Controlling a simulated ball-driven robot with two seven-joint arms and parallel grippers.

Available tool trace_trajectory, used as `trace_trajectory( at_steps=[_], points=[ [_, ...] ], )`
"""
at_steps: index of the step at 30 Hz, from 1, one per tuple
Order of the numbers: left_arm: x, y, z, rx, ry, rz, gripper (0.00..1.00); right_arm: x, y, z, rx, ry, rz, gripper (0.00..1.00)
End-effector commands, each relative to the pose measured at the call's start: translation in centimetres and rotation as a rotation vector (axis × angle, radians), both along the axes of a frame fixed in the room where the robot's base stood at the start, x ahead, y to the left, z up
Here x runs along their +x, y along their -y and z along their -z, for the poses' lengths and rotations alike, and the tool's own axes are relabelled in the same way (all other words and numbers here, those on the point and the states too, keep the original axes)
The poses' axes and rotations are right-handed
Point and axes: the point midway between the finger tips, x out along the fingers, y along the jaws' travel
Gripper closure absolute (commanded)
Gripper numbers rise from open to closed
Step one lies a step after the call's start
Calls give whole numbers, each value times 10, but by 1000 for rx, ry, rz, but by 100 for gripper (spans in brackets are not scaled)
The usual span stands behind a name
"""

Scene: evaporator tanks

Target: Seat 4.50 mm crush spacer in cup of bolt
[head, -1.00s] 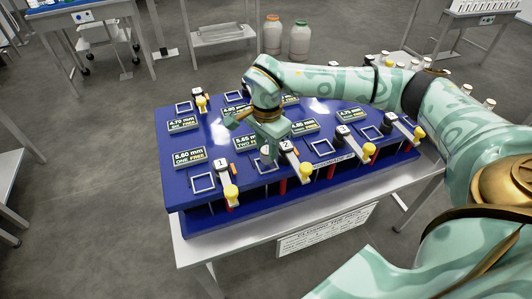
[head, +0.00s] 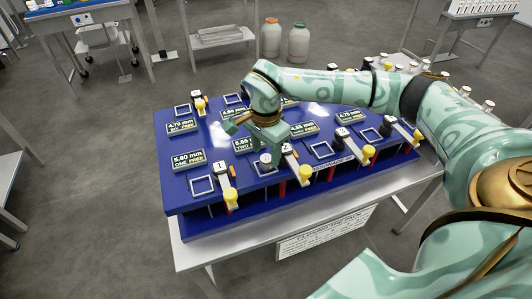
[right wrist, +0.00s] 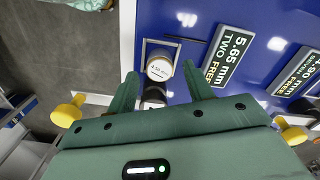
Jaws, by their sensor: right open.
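A white-topped round piece (right wrist: 159,68) with small print that looks like 4.50 mm shows between my right gripper's fingertips in the right wrist view. It stands within a pale square outline on the blue board. My right gripper (right wrist: 160,85) is open, one finger on each side of the piece, with gaps between. My left gripper is not in view.
The blue board (head: 190,142) carries several square outlines, thickness signs such as the 5.60 mm sign (head: 188,160), and levers with yellow knobs (head: 230,194) along its front edge. A dark part (right wrist: 153,94) lies close to the fingers. Empty squares lie left and right.

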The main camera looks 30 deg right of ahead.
Motion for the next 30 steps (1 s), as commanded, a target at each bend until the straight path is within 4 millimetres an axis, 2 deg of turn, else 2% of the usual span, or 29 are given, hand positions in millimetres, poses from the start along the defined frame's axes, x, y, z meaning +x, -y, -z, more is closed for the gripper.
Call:
trace_trajectory(
  at_steps=[1, 6, 12, 18, 30],
  points=[
    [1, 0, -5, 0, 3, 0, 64, 1, 0, -15, 0, 6, 0, 48],
    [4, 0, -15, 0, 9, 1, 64, 1, 0, -57, 0, 7, 0, 48],
    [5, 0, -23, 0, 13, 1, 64, 0, 0, -94, 0, 4, 0, 48],
    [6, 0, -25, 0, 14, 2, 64, 0, 0, -106, 0, 1, 0, 48],
    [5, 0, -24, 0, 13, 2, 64, 0, 0, -105, 1, 0, 0, 48]
  ],
)
